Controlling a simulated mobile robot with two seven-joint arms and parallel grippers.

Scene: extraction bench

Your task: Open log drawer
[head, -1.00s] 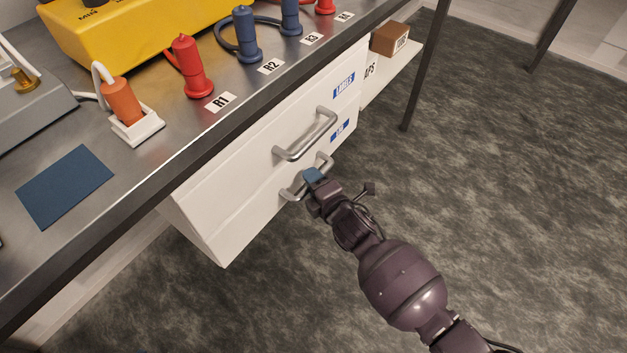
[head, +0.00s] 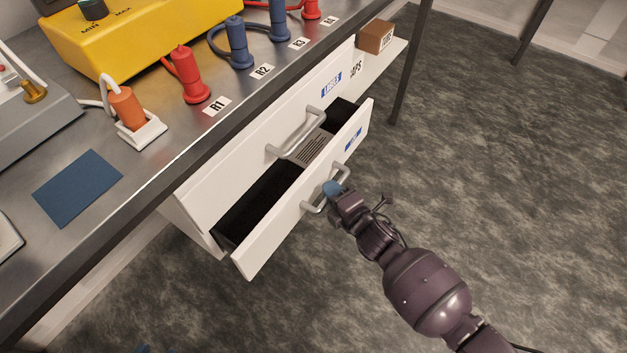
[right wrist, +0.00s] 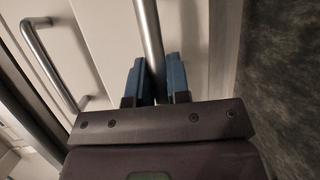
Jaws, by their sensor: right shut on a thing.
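The lower drawer (head: 258,247) under the bench is partly pulled out, with a blue label on its front that is too small to read clearly. Its dark inside shows, with a light lined item (head: 314,147) in it. My right gripper (head: 334,189) is shut on the lower drawer's metal handle (head: 341,174). In the right wrist view the blue fingertips (right wrist: 156,78) stand on either side of the handle bar (right wrist: 150,35). The upper drawer (head: 232,169), labelled LABELS, is closed, with its own handle (head: 297,141). My left gripper is not seen.
The bench top (head: 150,175) holds a yellow unit (head: 130,35), red and blue plugs, an orange plug (head: 128,108) and a blue mat (head: 78,188). A brown box (head: 376,36) sits on a side shelf. A table leg (head: 408,70) stands beyond. The floor at right is clear.

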